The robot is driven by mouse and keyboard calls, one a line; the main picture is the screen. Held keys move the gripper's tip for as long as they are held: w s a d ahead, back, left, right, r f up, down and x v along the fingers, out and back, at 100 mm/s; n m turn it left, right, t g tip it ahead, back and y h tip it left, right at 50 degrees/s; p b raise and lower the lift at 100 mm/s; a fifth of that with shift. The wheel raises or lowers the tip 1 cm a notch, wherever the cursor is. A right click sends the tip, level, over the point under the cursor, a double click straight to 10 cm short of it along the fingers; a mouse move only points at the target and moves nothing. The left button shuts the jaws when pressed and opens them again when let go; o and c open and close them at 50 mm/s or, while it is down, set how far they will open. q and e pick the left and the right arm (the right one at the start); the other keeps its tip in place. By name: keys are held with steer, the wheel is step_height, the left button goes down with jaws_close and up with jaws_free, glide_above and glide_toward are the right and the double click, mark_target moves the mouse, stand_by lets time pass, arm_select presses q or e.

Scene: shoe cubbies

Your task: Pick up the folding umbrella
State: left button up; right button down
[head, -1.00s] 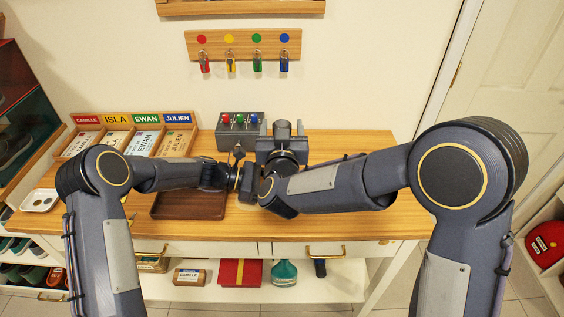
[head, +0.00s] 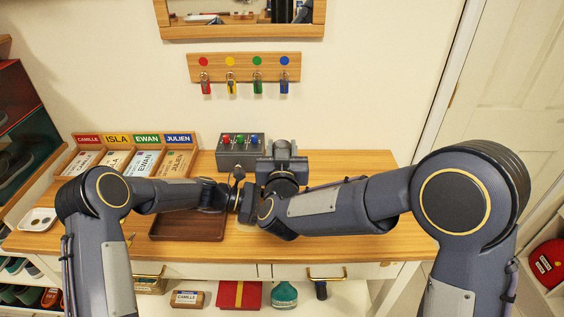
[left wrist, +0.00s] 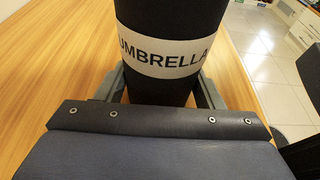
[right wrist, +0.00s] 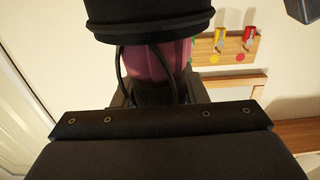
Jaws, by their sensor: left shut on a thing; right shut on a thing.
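The folding umbrella shows in the left wrist view as a thick black cylinder with a pale band (left wrist: 165,50) reading UMBRELLA. My left gripper (left wrist: 165,95) is shut on it, with a finger on each side. In the right wrist view a black end piece, a purple part (right wrist: 157,60) and a black cord loop sit at my right gripper (right wrist: 155,95), which is shut on this piece. I take it for the umbrella's other end, but the joining part is hidden. In the head view the right gripper (head: 283,160) is above the table and the umbrella is hidden behind my arms.
The wooden table (head: 350,170) is clear at right. A brown tray (head: 185,228) lies left of the grippers. A grey box with coloured knobs (head: 240,152) stands behind them. A name-card rack (head: 130,160) is at back left. A key rack (head: 245,68) hangs on the wall.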

arm_select(q)
steer(key=shift+r+p, duration=0.5)
step_height(320, 180, up, 2)
steer(key=shift+r+p, duration=0.1)
steer(key=shift+p, duration=0.9)
arm_select(e)
step_height(320, 180, up, 21)
steer(key=shift+f, duration=0.1)
arm_select(q)
steer(key=o, duration=0.8)
steer(key=shift+o, duration=0.2)
